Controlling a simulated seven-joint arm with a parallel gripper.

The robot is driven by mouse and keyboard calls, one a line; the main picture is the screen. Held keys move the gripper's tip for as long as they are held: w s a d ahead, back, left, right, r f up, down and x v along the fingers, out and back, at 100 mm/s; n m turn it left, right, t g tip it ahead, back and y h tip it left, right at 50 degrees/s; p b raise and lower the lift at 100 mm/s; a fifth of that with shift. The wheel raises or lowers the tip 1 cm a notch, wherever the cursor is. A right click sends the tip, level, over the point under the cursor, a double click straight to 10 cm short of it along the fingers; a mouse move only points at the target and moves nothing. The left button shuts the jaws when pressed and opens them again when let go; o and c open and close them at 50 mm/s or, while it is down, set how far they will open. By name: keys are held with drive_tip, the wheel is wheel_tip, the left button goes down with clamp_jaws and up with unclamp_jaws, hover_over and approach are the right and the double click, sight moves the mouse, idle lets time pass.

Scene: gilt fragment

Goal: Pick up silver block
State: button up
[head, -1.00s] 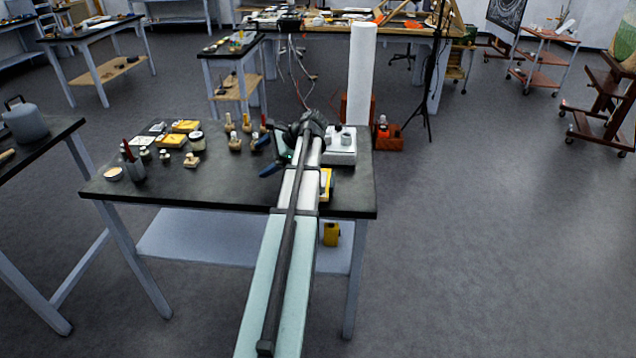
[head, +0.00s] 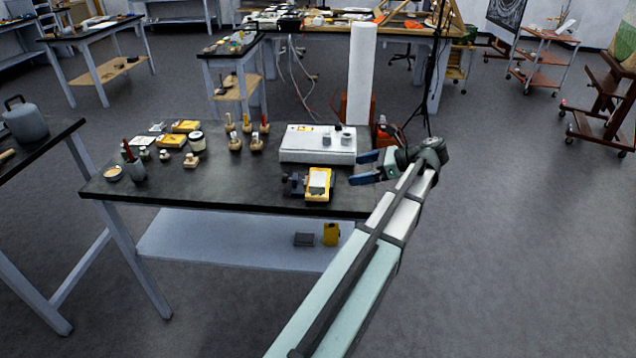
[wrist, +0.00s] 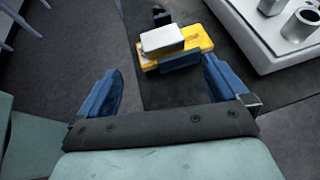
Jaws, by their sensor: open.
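A pale silver block (wrist: 162,39) lies on top of a yellow item (wrist: 200,44) in the wrist view. In the head view, the pale top of the block (head: 319,178) shows on the yellow item (head: 318,197) near the table's front right. My gripper (head: 362,168) is at the right edge of the table, to the right of the block, with its blue fingers pointing left. In the wrist view my gripper (wrist: 162,76) is open and empty, and the block is ahead, between the lines of the fingers and apart from them.
A white box (head: 305,155) with small metal cups stands behind the yellow item. A dark clamp-like object (head: 293,184) is just left of it. Several brushes, jars and small tools stand on the left of the black table (head: 225,190). A white roll (head: 361,75) stands behind.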

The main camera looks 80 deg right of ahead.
sight(322, 179)
drive_tip(key=x, duration=0.7)
drive_tip(key=shift+w+f, duration=0.2)
drive_tip(key=shift+w, duration=0.05)
drive_tip(key=shift+x, duration=2.85)
drive_tip(key=shift+s+d+f, duration=0.1)
drive_tip(key=shift+d+f, duration=0.05)
drive_tip(key=shift+f, duration=0.05)
drive_tip(key=c, duration=1.1)
drive_tip(key=shift+r, duration=0.1)
drive_tip(key=shift+c, duration=0.2)
